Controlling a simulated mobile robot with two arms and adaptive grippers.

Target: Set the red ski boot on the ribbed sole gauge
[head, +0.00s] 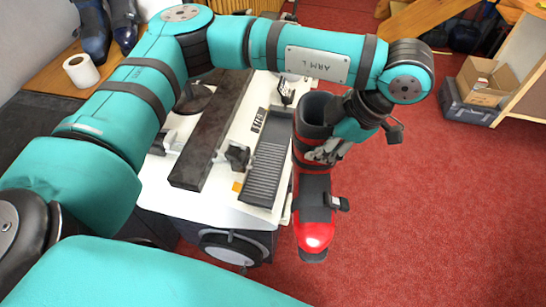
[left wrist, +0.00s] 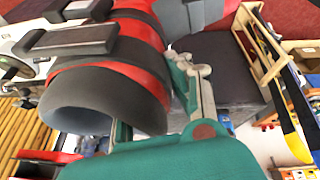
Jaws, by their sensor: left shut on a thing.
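The red ski boot (head: 314,232) with black parts is upright at the right edge of the bench, its toe toward the bottom of the head view. My left gripper (head: 326,150) is shut on the boot's upper cuff from the right side. In the left wrist view the boot's open grey cuff (left wrist: 105,85) and buckles fill the left, with a finger of the left gripper (left wrist: 197,88) against the shell. The ribbed sole gauge (head: 264,172), a dark ridged plate, lies on the bench just left of the boot and looks empty. My right gripper is out of view.
The white bench (head: 213,207) carries a long dark bar (head: 211,130) and black clamps (head: 237,157) left of the gauge. A paper roll (head: 81,70) and dark boots (head: 93,30) stand at the upper left. Red carpet (head: 430,210) is clear at right; boxes (head: 484,82) sit beyond.

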